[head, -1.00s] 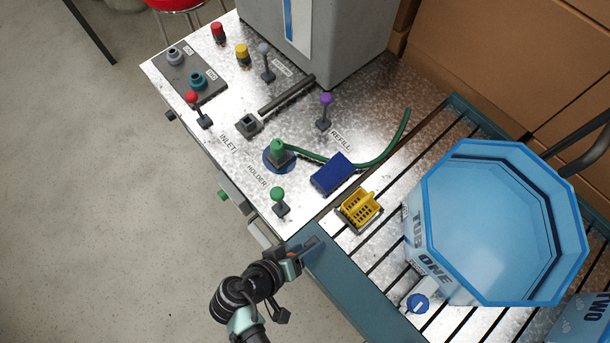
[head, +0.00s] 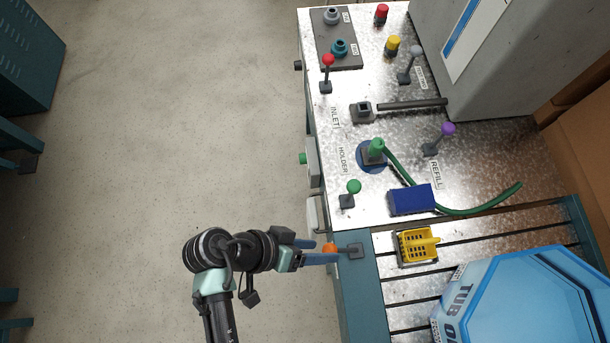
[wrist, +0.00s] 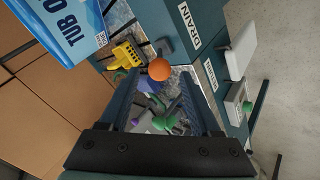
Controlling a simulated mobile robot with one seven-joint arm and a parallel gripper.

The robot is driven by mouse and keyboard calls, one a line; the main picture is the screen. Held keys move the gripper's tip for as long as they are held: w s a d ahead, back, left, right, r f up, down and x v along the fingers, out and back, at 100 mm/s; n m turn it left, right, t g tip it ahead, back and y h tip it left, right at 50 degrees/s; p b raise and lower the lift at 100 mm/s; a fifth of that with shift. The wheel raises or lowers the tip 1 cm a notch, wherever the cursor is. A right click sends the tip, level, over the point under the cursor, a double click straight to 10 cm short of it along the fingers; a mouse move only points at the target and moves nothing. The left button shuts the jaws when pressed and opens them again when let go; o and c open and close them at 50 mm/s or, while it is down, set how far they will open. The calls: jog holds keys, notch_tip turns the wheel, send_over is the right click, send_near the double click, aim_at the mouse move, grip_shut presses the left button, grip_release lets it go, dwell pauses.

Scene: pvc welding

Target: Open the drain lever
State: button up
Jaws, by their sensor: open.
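The drain lever has an orange ball knob (head: 330,248) and a grey base (head: 354,251) on the teal edge of the slatted bench. In the wrist view the orange knob (wrist: 159,69) appears beside the DRAIN label (wrist: 187,25). My gripper (head: 320,252) is open, its blue fingers pointing right at the knob in the head view. In the wrist view the knob shows centred between the fingertips of my gripper (wrist: 158,76). I cannot tell whether either finger touches it.
A green-knobbed lever (head: 353,187) stands just above in the head view. A yellow basket (head: 417,246), blue block (head: 411,199) and blue tub (head: 530,300) are to the right. Red (head: 327,61) and purple (head: 448,129) levers are farther off.

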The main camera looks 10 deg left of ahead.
jog(key=shift+v, duration=1.55)
